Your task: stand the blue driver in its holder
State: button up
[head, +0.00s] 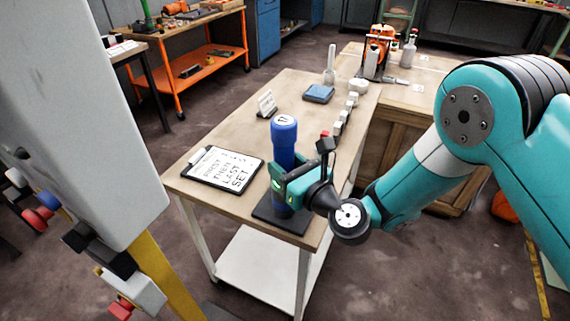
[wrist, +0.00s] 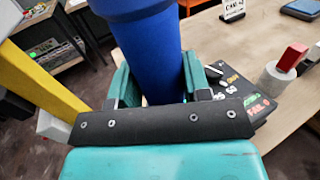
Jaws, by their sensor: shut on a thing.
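The blue driver (head: 284,133) stands upright near the table's front corner, with a pale mark on its top. My gripper (head: 287,182) is shut around it below its thick upper part. In the wrist view, the driver (wrist: 150,45) rises between the two teal fingers of my gripper (wrist: 155,82). A dark flat base (head: 272,218), seemingly the holder, lies on the table under the driver. Blue shows below my fingers, close to that base. My gripper hides most of the join, so I cannot tell whether the driver is seated in it.
A clipboard (head: 222,168) lies left of the driver. A row of white pieces, one with a red top (wrist: 293,57), runs behind it. The table's front edge is close.

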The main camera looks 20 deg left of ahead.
jog(key=shift+f, duration=0.1)
dwell(0.4)
jog(key=o, duration=1.1)
jog(key=shift+o, duration=0.2)
jog(key=shift+f, duration=0.15)
